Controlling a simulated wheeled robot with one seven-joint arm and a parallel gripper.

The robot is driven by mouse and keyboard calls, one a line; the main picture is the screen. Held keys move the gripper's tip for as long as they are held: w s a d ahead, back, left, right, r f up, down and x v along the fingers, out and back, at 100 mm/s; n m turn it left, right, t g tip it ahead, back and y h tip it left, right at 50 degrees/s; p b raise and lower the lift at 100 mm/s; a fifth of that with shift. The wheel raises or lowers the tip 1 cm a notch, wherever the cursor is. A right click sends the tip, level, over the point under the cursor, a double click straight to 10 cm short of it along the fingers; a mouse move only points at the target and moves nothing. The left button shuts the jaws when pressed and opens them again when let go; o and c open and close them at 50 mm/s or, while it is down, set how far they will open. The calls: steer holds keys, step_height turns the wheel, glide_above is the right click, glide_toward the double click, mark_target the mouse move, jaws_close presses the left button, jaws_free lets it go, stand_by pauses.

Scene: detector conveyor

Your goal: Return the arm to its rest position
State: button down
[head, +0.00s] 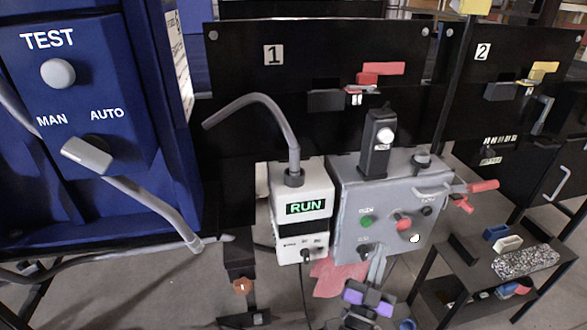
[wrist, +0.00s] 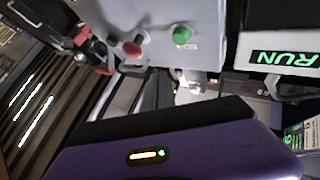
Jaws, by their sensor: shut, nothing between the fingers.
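My arm with its purple and dark wrist parts shows low in the head view, right of centre. My gripper (head: 377,268) is shut and empty, its slim grey fingers seen in front of the lower part of the grey control box (head: 345,200). I cannot tell whether they touch the box. In the wrist view a purple and black part of my own arm fills the bottom. The grey control box (wrist: 165,15) is at the top there, with its green button (wrist: 181,36) and red knob (wrist: 132,48).
A white unit (head: 302,240) with a lit RUN display stands left of the box. A blue TEST panel (head: 85,100) with a lever is at the left. Black panels marked 1 (head: 235,80) and 2 (head: 460,60) stand behind. A dark table (head: 470,268) with small parts is at the right.

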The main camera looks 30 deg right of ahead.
step_height(320, 180, up, 3)
steer(key=w+a+n+t+y, duration=0.1)
steer(key=w+a+t+y, duration=0.2)
steer(key=t, duration=0.1)
steer(key=s+a+n+t+y, duration=0.3)
steer(key=s+a+n+y, duration=0.3)
steer(key=s+a+y, duration=0.3)
steer(key=s+a+n+g+y, duration=0.3)
steer(key=s+a, duration=0.1)
steer(key=s, duration=0.8)
steer(key=s+a+r+n+g+y, duration=0.1)
steer(key=s+a+n+g+y, duration=0.2)
steer(key=s, duration=0.8)
steer(key=shift+s+a+r+y, duration=0.35)
steer(key=shift+a+y, duration=0.15)
steer(key=shift+a, duration=0.6)
